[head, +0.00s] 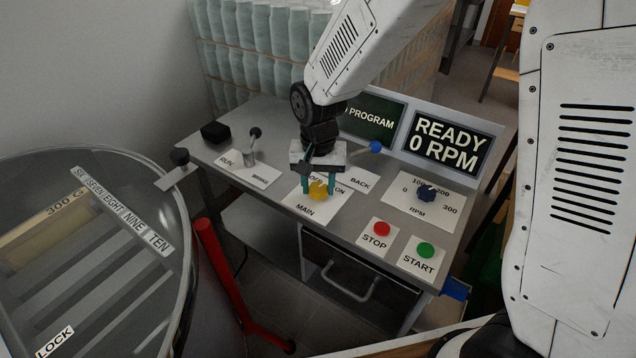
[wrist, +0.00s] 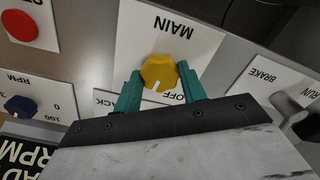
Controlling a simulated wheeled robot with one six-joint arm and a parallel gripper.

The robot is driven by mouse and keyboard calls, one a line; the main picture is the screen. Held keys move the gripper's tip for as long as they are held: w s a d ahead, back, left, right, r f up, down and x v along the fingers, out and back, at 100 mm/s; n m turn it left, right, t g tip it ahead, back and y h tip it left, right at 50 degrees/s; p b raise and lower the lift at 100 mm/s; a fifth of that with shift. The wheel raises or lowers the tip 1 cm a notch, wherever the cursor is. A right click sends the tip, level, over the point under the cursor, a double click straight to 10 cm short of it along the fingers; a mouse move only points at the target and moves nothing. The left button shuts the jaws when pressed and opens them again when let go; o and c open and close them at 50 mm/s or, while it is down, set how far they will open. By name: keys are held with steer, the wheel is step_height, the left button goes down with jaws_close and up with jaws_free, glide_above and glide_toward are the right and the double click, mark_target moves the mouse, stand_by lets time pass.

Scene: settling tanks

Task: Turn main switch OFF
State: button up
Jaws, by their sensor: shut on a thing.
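The main switch is a yellow knob (head: 318,191) on a white plate marked MAIN, OFF and ON, on the grey control desk. In the wrist view the yellow knob (wrist: 159,73) sits between the teal fingers, with a white pointer line on it towards the lower side, left of the word OFF. My gripper (head: 318,186) is over the plate from above, its fingers on either side of the knob. In the wrist view my gripper (wrist: 160,82) is shut on the knob. The ON label is partly hidden.
A red STOP button (head: 381,229), a green START button (head: 425,250) and a blue RPM knob (head: 426,193) are to the right. A RUN/BRAKE lever (head: 252,147) stands left, a blue-knobbed BACK lever (head: 375,147) behind. The screen (head: 447,143) reads READY 0 RPM.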

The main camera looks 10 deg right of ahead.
mark_target(318, 187)
steer(key=n, duration=0.4)
steer(key=shift+n, duration=0.3)
steer(key=shift+r+n, duration=0.1)
steer(key=shift+n, duration=1.9)
steer(key=shift+w, duration=0.1)
steer(key=o, duration=1)
step_height(318, 187, up, 8)
steer(key=shift+f, duration=0.15)
